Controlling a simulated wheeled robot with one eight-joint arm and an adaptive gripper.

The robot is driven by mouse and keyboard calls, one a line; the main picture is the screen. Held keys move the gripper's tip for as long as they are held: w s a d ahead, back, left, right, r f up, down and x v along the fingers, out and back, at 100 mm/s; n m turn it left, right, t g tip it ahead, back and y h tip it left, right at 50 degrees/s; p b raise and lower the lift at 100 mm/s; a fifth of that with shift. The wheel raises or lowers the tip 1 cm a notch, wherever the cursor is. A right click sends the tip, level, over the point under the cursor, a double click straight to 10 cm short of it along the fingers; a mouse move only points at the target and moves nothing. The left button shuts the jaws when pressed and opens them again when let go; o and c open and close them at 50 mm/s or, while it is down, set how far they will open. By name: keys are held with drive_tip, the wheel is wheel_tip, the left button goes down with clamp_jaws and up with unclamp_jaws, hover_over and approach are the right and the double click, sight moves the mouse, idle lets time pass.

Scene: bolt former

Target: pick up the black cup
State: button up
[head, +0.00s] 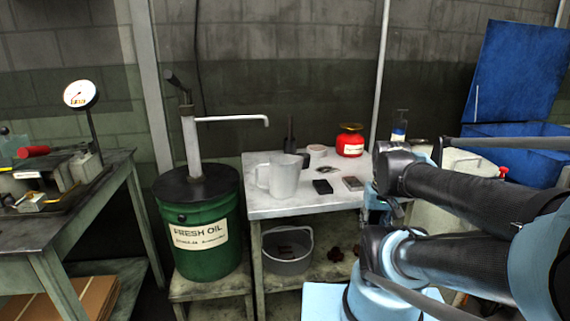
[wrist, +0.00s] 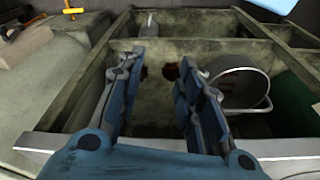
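I cannot pick out a clear black cup in either view. In the head view a small black block-like item (head: 322,187) lies on the metal table (head: 285,207), and a tall dark item (head: 290,135) stands at its back; neither clearly reads as a cup. My gripper (wrist: 166,60) is open in the wrist view, with nothing between its fingers. Beyond the fingers is the table's lower shelf, with small dark red items (wrist: 171,72) on it. In the head view my arm is at the right, and the gripper is hard to make out there.
A translucent pitcher (head: 284,176) and a red container (head: 350,143) stand on the table. A grey bucket (head: 288,262) sits below, also in the wrist view (wrist: 241,92). A green oil drum (head: 203,250) with a pump stands left of the table. A blue bin (head: 500,150) is at the right.

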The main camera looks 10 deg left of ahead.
drive_tip(key=shift+w, duration=0.25)
drive_tip(key=o, duration=0.4)
drive_tip(key=shift+r, duration=0.1)
drive_tip(key=o, duration=0.5)
drive_tip(key=shift+a+r+n, duration=0.15)
drive_tip(key=shift+r+n, duration=0.1)
drive_tip(key=shift+r, duration=0.3)
drive_tip(key=shift+a+r+n, duration=0.15)
drive_tip(key=shift+r+n, duration=0.1)
drive_tip(key=shift+r, duration=0.3)
wheel_tip(320, 180, up, 23)
drive_tip(key=n+g+y, duration=0.1)
drive_tip(key=n+g, duration=0.2)
drive_tip(key=n, duration=1.7)
hover_over(303, 156)
drive_tip(key=s+d, duration=0.2)
drive_tip(key=f, duration=0.3)
drive_tip(key=a+f, duration=0.1)
drive_tip(key=f, duration=0.7)
drive_tip(key=shift+s+a+f, duration=0.25)
drive_tip(key=shift+a, duration=0.05)
drive_tip(key=shift+a+f, duration=0.2)
drive_tip(key=shift+f, duration=2.4)
